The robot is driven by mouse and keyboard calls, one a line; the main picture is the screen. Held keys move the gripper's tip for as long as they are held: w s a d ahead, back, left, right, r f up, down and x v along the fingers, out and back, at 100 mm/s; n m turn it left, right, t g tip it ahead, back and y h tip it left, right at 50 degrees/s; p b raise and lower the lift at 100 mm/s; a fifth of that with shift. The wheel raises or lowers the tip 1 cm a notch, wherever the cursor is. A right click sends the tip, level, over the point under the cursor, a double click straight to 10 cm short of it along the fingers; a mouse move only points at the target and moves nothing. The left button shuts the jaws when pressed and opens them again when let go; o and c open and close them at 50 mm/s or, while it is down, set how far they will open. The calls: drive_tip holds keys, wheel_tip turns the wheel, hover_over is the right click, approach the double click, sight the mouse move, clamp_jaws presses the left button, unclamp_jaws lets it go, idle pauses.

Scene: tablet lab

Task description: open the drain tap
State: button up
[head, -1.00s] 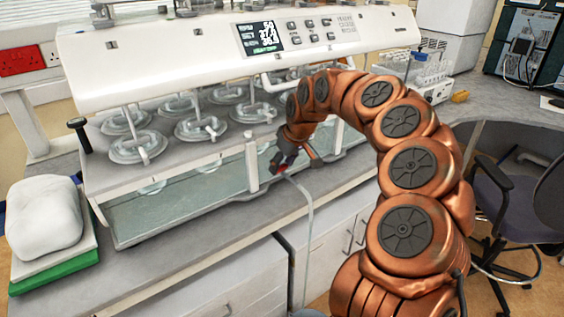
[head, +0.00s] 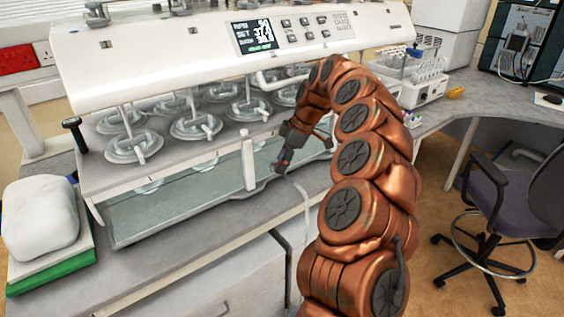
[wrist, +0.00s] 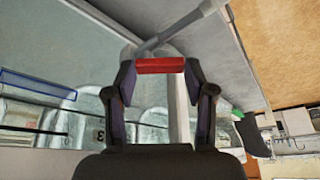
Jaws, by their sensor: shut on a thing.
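The drain tap shows in the wrist view as a red handle (wrist: 160,65) with a grey pipe running from it. My gripper (wrist: 160,80) has a finger at each end of the red handle and is shut on it. In the head view my gripper (head: 281,168) is at the front lower edge of the water bath (head: 150,212), where a pale hose (head: 306,205) hangs down over the bench edge. The gripper and arm hide most of the tap there, and I cannot tell how far the handle is turned.
The dissolution machine's white head (head: 180,50) overhangs several lidded vessels. A white bag (head: 40,218) lies on a green-edged stack at the left. A sample rack (head: 422,80) stands at the back right. A chair (head: 500,205) stands on the floor at right.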

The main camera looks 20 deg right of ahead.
drive_tip(key=shift+n, duration=0.3)
drive_tip(key=o, duration=1.2)
drive_tip(key=shift+c, duration=0.2)
drive_tip(key=v, duration=1.2)
drive_tip(key=shift+w, duration=0.15)
